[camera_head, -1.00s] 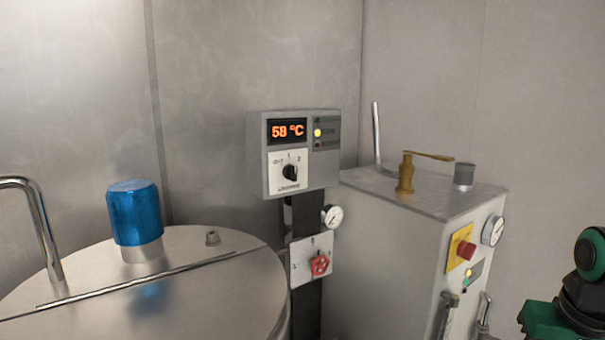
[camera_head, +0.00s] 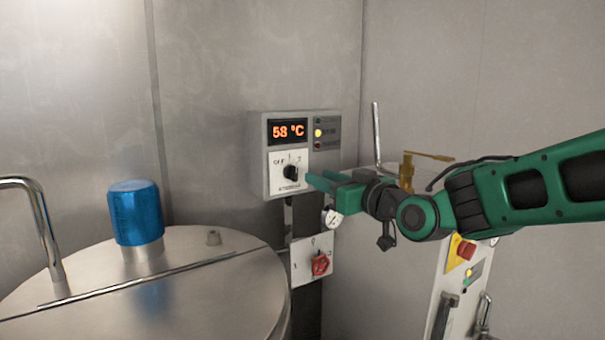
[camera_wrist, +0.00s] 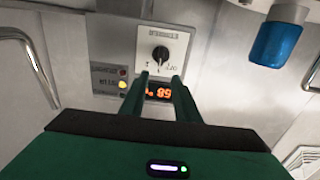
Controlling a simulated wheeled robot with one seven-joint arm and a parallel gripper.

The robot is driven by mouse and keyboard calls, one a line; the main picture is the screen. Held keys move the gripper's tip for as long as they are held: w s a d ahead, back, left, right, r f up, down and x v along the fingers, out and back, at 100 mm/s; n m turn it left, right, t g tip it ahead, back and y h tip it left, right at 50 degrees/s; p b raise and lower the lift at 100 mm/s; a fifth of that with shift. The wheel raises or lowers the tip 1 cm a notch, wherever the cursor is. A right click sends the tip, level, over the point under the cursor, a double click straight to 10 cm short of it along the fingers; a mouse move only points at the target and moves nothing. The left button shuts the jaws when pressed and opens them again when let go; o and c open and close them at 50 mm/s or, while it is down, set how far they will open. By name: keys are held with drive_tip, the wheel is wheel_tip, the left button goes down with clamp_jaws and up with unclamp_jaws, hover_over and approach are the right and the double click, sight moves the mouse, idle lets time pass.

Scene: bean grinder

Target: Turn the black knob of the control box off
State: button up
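The grey control box (camera_head: 258,160) is on the wall side, with a lit "58 °C" display. Its black knob (camera_head: 291,172) sits on a white plate marked OFF, 1 and 2. Its setting is too small to tell surely. My green gripper (camera_head: 322,181) is just right of the knob, apart from it as far as I can see. The wrist view looks upside down: the knob (camera_wrist: 160,53) is just beyond my gripper (camera_wrist: 161,78), whose two fingers are spread with the display showing between them. Nothing is between the fingers.
A red knob (camera_head: 320,264) on a white plate and a small gauge (camera_head: 331,217) are below the box. A metal drum (camera_head: 200,285) with a blue cap (camera_head: 135,212) stands at left. A machine with a red button (camera_head: 466,250) stands behind my arm.

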sight(297, 169)
drive_tip(key=x, duration=1)
drive_tip(key=shift+w, duration=0.1)
clamp_jaws()
